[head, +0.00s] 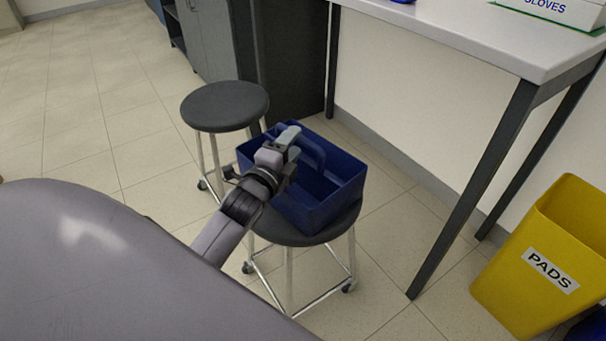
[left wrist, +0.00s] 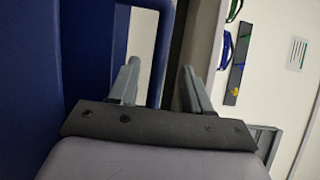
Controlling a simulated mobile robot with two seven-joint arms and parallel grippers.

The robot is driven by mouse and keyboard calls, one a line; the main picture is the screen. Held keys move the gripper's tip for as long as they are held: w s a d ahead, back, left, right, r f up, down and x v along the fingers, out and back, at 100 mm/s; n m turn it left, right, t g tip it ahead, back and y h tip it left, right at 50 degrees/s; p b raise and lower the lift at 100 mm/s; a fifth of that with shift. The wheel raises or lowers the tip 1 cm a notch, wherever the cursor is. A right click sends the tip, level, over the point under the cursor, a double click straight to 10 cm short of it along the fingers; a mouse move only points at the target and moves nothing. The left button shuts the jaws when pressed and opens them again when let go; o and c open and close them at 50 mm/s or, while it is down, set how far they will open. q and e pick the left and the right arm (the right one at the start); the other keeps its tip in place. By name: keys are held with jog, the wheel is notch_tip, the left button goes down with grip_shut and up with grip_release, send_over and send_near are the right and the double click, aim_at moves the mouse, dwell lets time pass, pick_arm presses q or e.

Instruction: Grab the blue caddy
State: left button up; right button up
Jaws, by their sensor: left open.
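The blue caddy (head: 330,204) is an open box with compartments and a raised handle (head: 308,146) across its middle. It stands upright on a round dark stool (head: 318,236). My left gripper (head: 287,141) is open at the caddy's handle, covering part of the caddy in the head view. In the left wrist view the gripper (left wrist: 160,85) has its two fingers apart, with one side of the blue handle (left wrist: 164,50) showing between them. The caddy's blue wall (left wrist: 30,80) fills the left of that view. I cannot tell whether the fingers touch the handle. My right gripper is not in view.
A second round stool (head: 224,105) stands empty behind the caddy. A white-topped table (head: 470,35) with dark legs is at the right, bearing a glove box (head: 560,10). A yellow bin labelled PADS (head: 550,250) stands at lower right. Open floor lies at the left.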

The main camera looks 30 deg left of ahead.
pick_arm(q)
jog(key=shift+w+a+f+b, duration=0.1)
jog(key=shift+w+b, duration=0.3)
jog(key=shift+w, duration=0.9)
jog(key=shift+w+a+f+b, duration=0.1)
jog(key=shift+w+b, duration=0.3)
jog(key=shift+w, duration=0.9)
grip_shut()
jog(key=shift+r, duration=0.2)
